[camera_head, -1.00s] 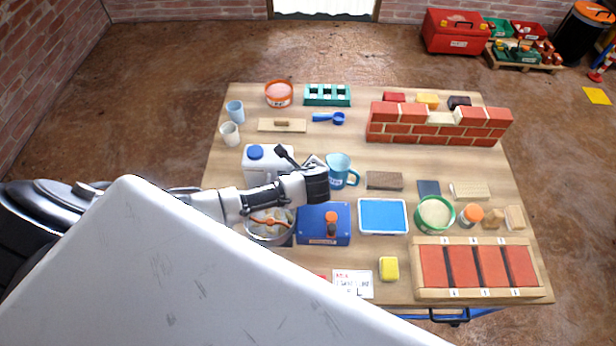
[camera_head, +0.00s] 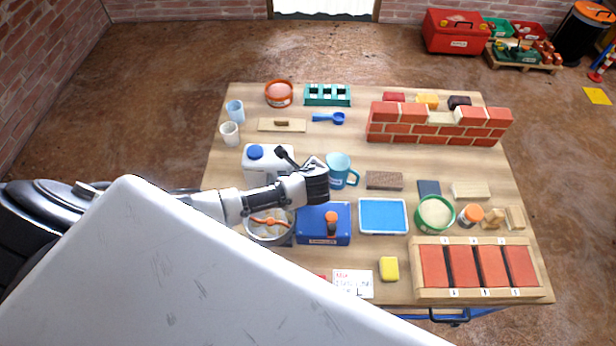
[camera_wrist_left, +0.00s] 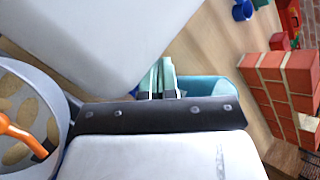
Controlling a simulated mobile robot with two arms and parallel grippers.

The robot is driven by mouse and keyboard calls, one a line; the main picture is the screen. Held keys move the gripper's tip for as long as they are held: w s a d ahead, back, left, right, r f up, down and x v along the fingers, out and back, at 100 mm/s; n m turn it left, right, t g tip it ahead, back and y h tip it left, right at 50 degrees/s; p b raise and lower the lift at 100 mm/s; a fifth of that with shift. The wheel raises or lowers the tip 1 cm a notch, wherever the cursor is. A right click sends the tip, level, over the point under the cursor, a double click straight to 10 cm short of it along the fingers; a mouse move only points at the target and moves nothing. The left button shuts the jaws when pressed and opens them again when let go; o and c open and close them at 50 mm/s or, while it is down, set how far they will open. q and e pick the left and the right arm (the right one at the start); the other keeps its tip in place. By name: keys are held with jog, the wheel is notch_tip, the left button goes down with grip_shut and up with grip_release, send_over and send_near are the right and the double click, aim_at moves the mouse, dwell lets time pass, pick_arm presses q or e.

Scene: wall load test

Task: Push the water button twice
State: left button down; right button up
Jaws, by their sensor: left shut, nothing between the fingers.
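The white water container (camera_head: 282,172) stands at the left of the table with a round blue cap or button (camera_head: 255,152) on top. Which part is the water button is not clear. In the left wrist view, the shut fingers (camera_wrist_left: 163,78) are beside the white container (camera_wrist_left: 100,35) and in front of a blue mug (camera_wrist_left: 207,87). The mug (camera_head: 338,166) is right of the gripper. My right gripper is not in view.
A metal pot (camera_head: 262,239) with an orange paddle stands below my left forearm. Beside it is a blue box (camera_head: 314,231) with an orange knob. A blue tray (camera_head: 383,216) and a brick wall (camera_head: 435,130) are further right.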

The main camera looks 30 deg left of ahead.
pick_arm(q)
jog(key=shift+f+b, duration=0.4)
jog(key=shift+f, duration=0.45)
dwell(0.7)
dwell(0.4)
jog(key=shift+r+p, duration=1.15)
jog(key=shift+p, duration=0.15)
notch_tip(320, 180, up, 5)
jog(key=p, duration=0.5)
jog(key=shift+p, duration=0.3)
